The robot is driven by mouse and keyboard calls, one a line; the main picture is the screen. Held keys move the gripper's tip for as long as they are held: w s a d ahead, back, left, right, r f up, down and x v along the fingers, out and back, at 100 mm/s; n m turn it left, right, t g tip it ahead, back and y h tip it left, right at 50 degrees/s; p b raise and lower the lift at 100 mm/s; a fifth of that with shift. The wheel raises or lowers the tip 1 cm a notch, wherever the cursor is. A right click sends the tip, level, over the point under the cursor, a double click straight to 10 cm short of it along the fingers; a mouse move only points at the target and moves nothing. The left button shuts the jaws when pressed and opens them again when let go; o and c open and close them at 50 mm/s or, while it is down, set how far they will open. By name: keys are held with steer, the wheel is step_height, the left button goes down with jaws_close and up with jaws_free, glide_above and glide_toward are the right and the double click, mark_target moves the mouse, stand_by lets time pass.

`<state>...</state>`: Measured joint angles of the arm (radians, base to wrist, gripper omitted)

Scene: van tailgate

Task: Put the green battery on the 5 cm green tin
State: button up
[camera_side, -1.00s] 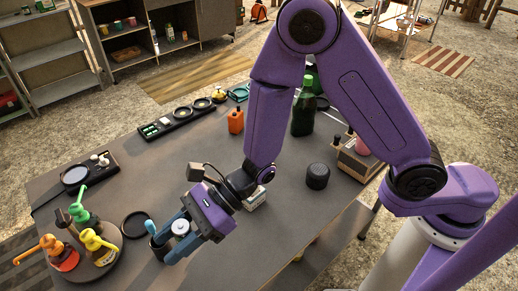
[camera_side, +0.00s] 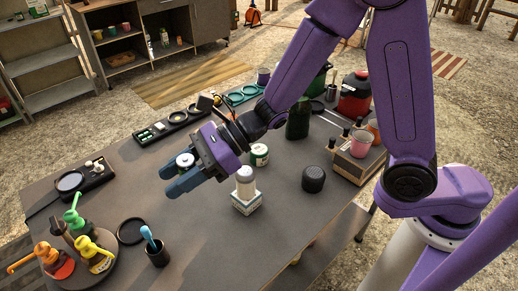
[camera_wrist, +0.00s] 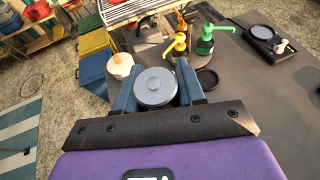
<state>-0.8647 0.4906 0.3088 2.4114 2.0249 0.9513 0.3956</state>
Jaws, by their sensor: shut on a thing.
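My gripper (camera_side: 180,174) is above the middle-left of the table, shut on a short round thing with a grey top, which I take to be the green battery (camera_side: 185,160). In the wrist view its grey round top with a small raised centre (camera_wrist: 155,87) shows between the blue fingers; its sides are mostly hidden. A low round tin with a pale top and green side (camera_side: 259,155), likely the green tin, stands on the table behind my gripper, to its right. Nothing is seen on its top.
A small white box (camera_side: 246,203) with a pale-topped piece on it stands right of my gripper. A black cup (camera_side: 158,253) holds a blue tool. Coloured bottles (camera_side: 75,242) stand front left. A black round thing (camera_side: 314,179) is to the right. The front middle is clear.

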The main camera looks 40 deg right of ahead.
steer(key=w+d+m+t+h, duration=0.1)
steer(key=w+d+m+t, duration=0.1)
steer(key=d, duration=0.7)
steer(key=w+d+m+t+h, duration=0.1)
steer(key=w+d+m+t, duration=0.15)
steer(key=d, duration=0.65)
steer(key=s+d+m+t+h, duration=0.3)
steer(key=s+d+m, duration=0.1)
steer(key=d, duration=0.9)
glide_above(259, 155)
steer(key=s+d, duration=0.1)
steer(key=s, duration=0.1)
steer(key=shift+f, duration=4.45)
steer(key=w+f, duration=0.2)
steer(key=f, duration=0.1)
steer(key=w+f, duration=0.3)
steer(key=shift+w+a, duration=0.2)
steer(key=shift+w, duration=0.05)
steer(key=shift+f, duration=1.55)
steer(key=shift+f, duration=0.15)
